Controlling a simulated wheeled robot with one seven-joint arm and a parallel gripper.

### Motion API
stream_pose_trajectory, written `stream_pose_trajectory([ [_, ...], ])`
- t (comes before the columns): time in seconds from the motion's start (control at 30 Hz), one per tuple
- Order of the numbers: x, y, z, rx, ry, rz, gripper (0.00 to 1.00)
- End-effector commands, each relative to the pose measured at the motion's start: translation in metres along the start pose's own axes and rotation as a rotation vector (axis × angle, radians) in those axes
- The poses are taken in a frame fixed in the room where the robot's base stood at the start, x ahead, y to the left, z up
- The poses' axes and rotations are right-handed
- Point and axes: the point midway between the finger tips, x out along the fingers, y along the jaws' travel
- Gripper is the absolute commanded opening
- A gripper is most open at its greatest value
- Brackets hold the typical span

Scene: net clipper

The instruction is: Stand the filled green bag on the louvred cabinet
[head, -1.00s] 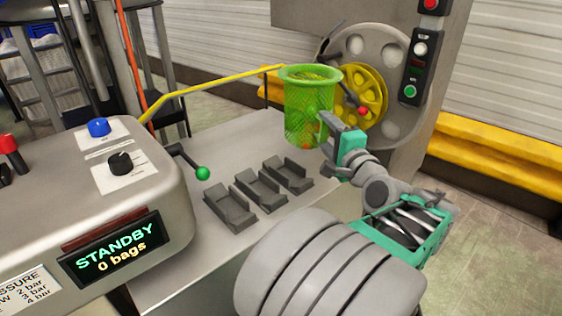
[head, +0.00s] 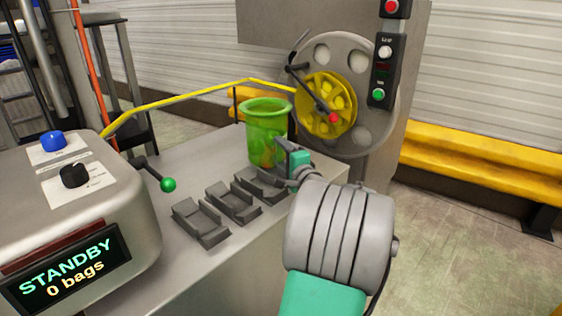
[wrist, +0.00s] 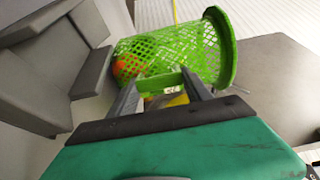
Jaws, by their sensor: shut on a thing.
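The green mesh bag (head: 266,138) with a thick round rim stands upright over the grey bench, behind the dark cradles. It also shows in the wrist view (wrist: 205,45), lying sideways in that picture, with orange and yellow contents (wrist: 128,66) behind the mesh. My gripper (head: 284,147) is at its right side. In the wrist view my gripper's fingers (wrist: 165,88) are shut on a green part of the bag's side. I cannot tell whether the bag's base touches the bench. I cannot make out a louvred cabinet for certain.
Several dark cradles (head: 232,202) sit on the bench (head: 188,160) in front of the bag. A yellow rail (head: 190,97) runs behind it. A machine with a yellow wheel and crank (head: 326,104) stands close on the right. A console (head: 70,225) reads STANDBY, 0 bags.

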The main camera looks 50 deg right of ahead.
Motion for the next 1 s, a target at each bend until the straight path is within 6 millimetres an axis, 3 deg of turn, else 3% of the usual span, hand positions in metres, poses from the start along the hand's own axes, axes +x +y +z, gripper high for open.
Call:
stream_pose_trajectory([
  [0.03,0.0001,0.0086,-0.0003,-0.002,0.000,-0.006,0.13],
  [0.37,-0.0002,0.0094,-0.0002,-0.002,0.000,-0.006,0.13],
  [0.4,-0.0003,0.0101,-0.0001,-0.001,0.000,-0.002,0.61],
  [0.63,-0.0003,0.0100,-0.0001,-0.001,0.000,-0.002,0.79],
  [0.93,-0.0011,0.0061,-0.0002,-0.001,0.000,-0.002,0.79],
  [1.0,-0.0096,0.0070,-0.0013,0.000,0.002,-0.001,0.79],
])
